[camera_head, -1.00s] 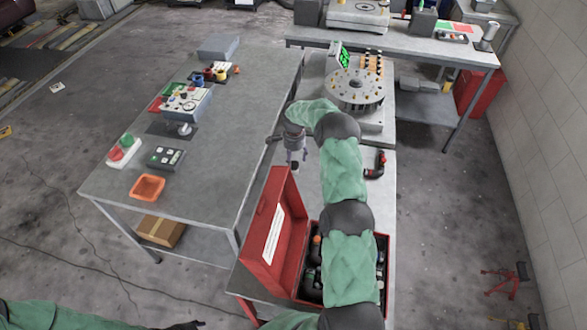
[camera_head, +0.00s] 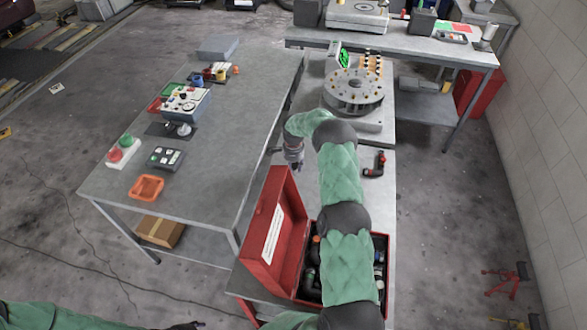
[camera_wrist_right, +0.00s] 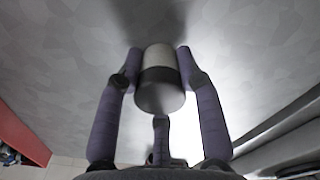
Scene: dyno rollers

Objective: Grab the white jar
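In the right wrist view, the white jar (camera_wrist_right: 159,57) is a small cylinder with a pale body, a dark band and a grey round end towards the camera. My right gripper (camera_wrist_right: 160,62) has its purple fingers on both sides of the jar, appearing to touch it. A third finger part shows below the jar. In the head view, my right gripper (camera_head: 294,158) is over the narrow grey bench behind the red toolbox; the jar cannot be made out clearly there. My left gripper (camera_head: 188,325) shows only as a dark bit at the bottom edge.
The open red toolbox (camera_head: 276,232) stands close in front of my right gripper, its lid raised. A red and black pipe piece (camera_head: 375,165) lies to the right. A round grey turntable (camera_head: 353,92) is behind. The grey table (camera_head: 235,130) is on the left.

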